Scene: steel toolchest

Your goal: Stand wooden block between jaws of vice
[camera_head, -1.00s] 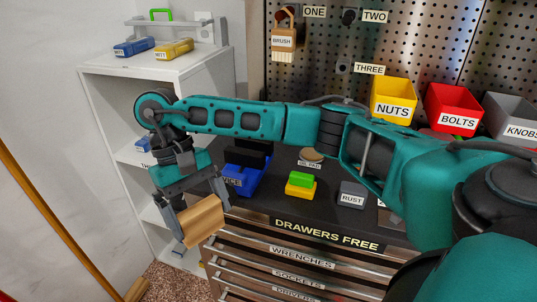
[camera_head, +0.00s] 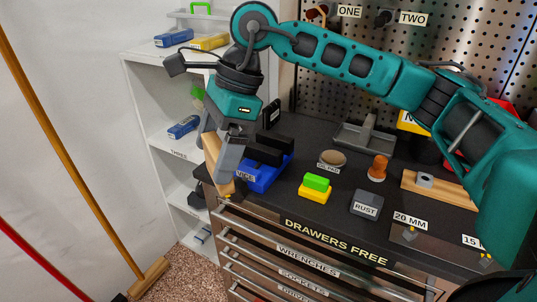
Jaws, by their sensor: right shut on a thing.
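The wooden block (camera_head: 212,152) is held in my right gripper (camera_head: 218,160), at the left end of the toolchest top. The block points downward with a tilt, and a grey finger covers part of it. The blue vice (camera_head: 262,180) stands on the toolchest just right of the gripper, with its black jaws (camera_head: 268,150) on top. The block is left of the jaws, not between them. I cannot tell whether its lower end touches the vice or the top. My left gripper is not in view.
Green and yellow blocks (camera_head: 314,189), a rust-labelled grey box (camera_head: 366,204) and a round oil pad (camera_head: 332,158) lie right of the vice. White shelves (camera_head: 160,110) stand behind left. Drawers (camera_head: 300,262) face the front.

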